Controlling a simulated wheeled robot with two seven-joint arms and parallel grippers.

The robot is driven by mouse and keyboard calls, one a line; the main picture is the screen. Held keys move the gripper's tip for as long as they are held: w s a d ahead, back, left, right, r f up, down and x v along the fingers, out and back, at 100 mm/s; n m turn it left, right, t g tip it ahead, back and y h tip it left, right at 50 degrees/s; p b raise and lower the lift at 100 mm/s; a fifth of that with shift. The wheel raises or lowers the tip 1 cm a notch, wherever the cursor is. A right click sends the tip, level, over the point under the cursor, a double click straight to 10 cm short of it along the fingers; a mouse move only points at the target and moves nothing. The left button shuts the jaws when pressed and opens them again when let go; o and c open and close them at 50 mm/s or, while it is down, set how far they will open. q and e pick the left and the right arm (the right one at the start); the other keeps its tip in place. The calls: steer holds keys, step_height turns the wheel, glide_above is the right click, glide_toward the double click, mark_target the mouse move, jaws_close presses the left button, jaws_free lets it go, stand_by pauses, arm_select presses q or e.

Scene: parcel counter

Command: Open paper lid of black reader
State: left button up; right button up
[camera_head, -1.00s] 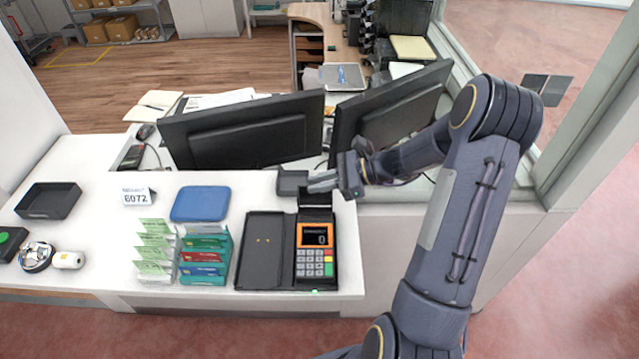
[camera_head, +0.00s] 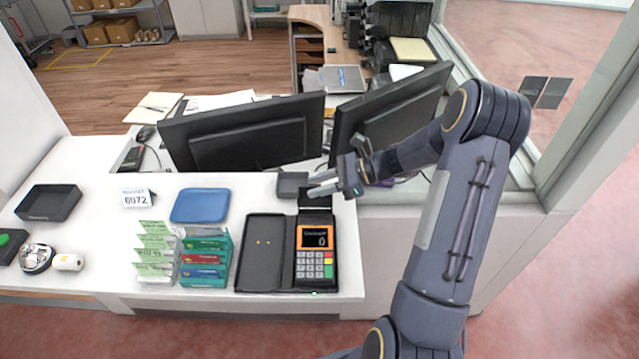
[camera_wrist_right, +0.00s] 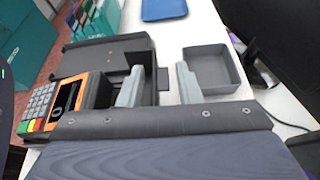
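The black reader (camera_head: 315,262) lies face up near the counter's front edge, with an orange-framed screen and a keypad. The reader also shows at the left of the right wrist view (camera_wrist_right: 45,100). A black flap or case half (camera_head: 263,252) lies flat on its left. The dark paper lid area (camera_head: 314,204) is at the reader's far end; whether the lid is raised is unclear. My right gripper (camera_head: 313,189) is over that far end. In the wrist view its fingers (camera_wrist_right: 158,86) are apart, with a small dark tab between them; contact cannot be told. My left gripper is not in view.
A small grey tray (camera_head: 291,184) sits just behind the reader, close to the right gripper. Two monitors (camera_head: 245,135) stand behind it. A card rack (camera_head: 205,262) and blue tray (camera_head: 201,205) are to the left. Bare counter lies around the blue tray.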

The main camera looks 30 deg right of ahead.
steer(key=b+v, duration=0.2)
steer(key=v, duration=0.6)
stand_by(0.4)
